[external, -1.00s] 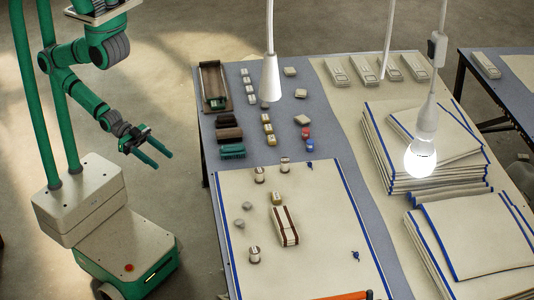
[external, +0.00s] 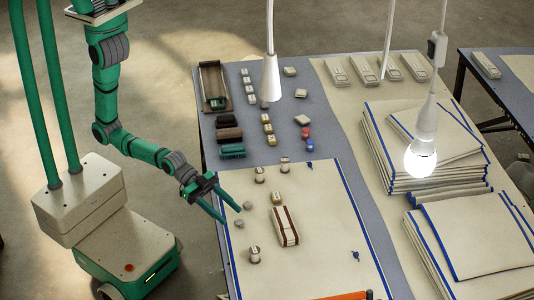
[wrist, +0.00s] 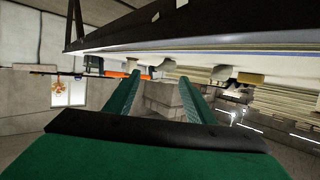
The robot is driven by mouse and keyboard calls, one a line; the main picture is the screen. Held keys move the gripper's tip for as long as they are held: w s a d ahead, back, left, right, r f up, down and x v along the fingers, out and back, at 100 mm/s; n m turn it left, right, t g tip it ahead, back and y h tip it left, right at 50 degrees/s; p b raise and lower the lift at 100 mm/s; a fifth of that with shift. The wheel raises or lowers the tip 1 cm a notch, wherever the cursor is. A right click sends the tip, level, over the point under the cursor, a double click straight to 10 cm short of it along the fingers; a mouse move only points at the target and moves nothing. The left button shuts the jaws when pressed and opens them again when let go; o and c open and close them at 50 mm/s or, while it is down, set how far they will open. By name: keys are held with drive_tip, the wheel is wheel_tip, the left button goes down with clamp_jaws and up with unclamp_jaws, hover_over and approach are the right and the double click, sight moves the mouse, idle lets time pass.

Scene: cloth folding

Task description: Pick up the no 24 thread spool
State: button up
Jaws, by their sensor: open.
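Small pale spool-like cylinders with dark tops stand upright on the cream cloth: one spool near the front (external: 254,255), one near the cloth's back edge (external: 259,174) and another to its right (external: 285,164). Their numbers are too small to read, so I cannot tell which is no 24. My gripper (external: 231,216) is open and empty at the left edge of the table, between the front spool and the back pair. In the wrist view my two green fingers (wrist: 158,84) are apart with nothing between them.
Two small grey pieces (external: 247,206) lie just right of my fingertips. A hanging lamp (external: 421,158) glows at right, by stacked cloths (external: 480,240). The cloth's right part is mostly clear.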

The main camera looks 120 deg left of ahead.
drive_tip(key=g, duration=0.1)
approach(259, 256)
drive_tip(key=shift+x, duration=6.05)
drive_tip(key=c, duration=1.1)
